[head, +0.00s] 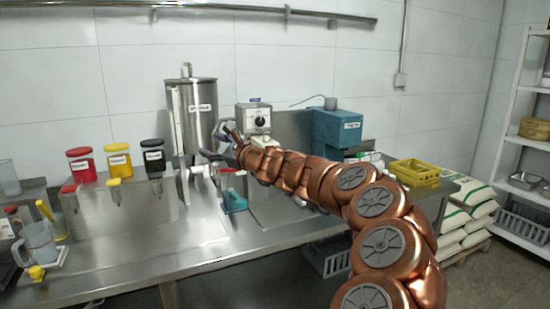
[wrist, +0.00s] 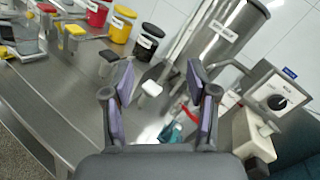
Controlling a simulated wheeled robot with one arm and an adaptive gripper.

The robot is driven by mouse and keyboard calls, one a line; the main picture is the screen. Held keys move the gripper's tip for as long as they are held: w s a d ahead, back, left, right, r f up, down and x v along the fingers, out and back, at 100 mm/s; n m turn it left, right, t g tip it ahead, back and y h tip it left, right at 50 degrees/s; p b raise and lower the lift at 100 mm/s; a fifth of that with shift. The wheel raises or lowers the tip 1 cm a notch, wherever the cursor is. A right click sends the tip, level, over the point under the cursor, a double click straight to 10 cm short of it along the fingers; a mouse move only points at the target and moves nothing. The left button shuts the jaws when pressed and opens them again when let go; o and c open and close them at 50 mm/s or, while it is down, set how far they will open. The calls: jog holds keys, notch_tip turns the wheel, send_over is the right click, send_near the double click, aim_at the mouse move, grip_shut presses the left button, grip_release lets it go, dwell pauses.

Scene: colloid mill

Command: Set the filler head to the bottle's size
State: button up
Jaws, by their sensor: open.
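My gripper (wrist: 160,80) is open, with two purple-padded fingers apart and nothing held between them. In the head view it shows small at the end of my copper arm (head: 236,140), in front of a grey machine with a dial (head: 255,118). That dial machine also stands at the right of the wrist view (wrist: 270,105). A small white-topped piece (wrist: 152,88) appears between the fingers, beyond them. A teal piece (head: 235,202) with red above it stands on the bench below the gripper. I cannot tell which part is the filler head, and I cannot make out a bottle for certain.
Red (head: 81,166), yellow (head: 118,161) and black (head: 153,156) labelled tubs line the wall. A blue machine (head: 337,128) and yellow crate (head: 415,172) are to the right.

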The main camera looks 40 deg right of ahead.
jog(key=s+d+f+m+h, duration=0.2)
jog(key=d+f+m+h, duration=0.15)
jog(key=d, duration=0.45)
jog(key=s+d+f+m+g+h, duration=0.1)
jog(key=d+f+m+h, duration=0.2)
jog(key=d, duration=0.5)
jog(key=s+d+f+m+h, duration=0.25)
jog(key=d+m, duration=0.25)
jog(key=d, duration=0.3)
jog(key=shift+a+f+p+x, duration=0.15)
jog(key=shift+p+x, duration=0.35)
jog(key=shift+x, duration=1.55)
jog(key=shift+a+f+p+x, duration=0.15)
jog(key=shift+p+x, duration=0.35)
jog(key=shift+x, duration=1.55)
jog(key=shift+w, duration=0.2)
jog(key=shift+r, duration=0.1)
grip_shut()
